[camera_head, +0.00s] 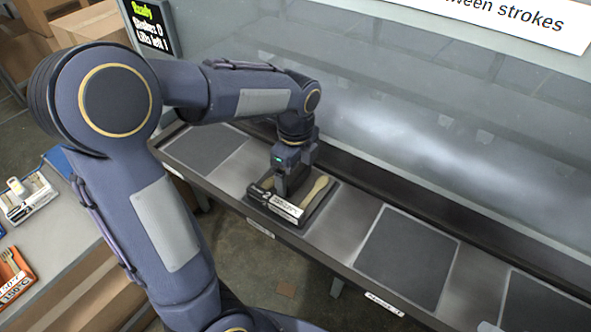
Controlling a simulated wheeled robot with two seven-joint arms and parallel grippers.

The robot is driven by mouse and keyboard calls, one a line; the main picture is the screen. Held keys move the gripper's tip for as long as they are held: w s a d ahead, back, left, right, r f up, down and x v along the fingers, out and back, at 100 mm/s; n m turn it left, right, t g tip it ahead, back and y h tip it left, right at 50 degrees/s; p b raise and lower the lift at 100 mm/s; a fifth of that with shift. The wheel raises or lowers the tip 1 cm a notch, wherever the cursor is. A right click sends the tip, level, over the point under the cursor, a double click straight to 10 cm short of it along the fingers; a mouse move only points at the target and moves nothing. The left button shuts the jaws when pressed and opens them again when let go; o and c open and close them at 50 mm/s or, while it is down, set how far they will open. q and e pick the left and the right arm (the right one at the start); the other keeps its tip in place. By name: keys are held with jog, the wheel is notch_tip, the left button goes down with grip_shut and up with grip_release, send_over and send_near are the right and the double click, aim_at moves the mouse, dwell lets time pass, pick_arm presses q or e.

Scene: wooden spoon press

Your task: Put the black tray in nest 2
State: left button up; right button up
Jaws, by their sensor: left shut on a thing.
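The black tray (313,212) holds a pale wooden spoon (316,190) and has a white label on its front side. It is at the second pad position from the left on the long metal ledge, covering that spot. I cannot tell whether it rests on the ledge or is slightly above it. My left gripper (282,187) points down and is shut on the tray at its left part; the fingertips are partly hidden. My right gripper is not in view.
Other dark square pads show on the ledge (345,218): one at far left (205,148), one right of the tray (405,258), one at the right edge (545,308). A clear screen (420,110) stands behind. A side table with an orange tray (18,280) is at left.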

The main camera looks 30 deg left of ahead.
pick_arm(q)
jog(key=shift+f, duration=0.1)
jog(key=o, duration=1)
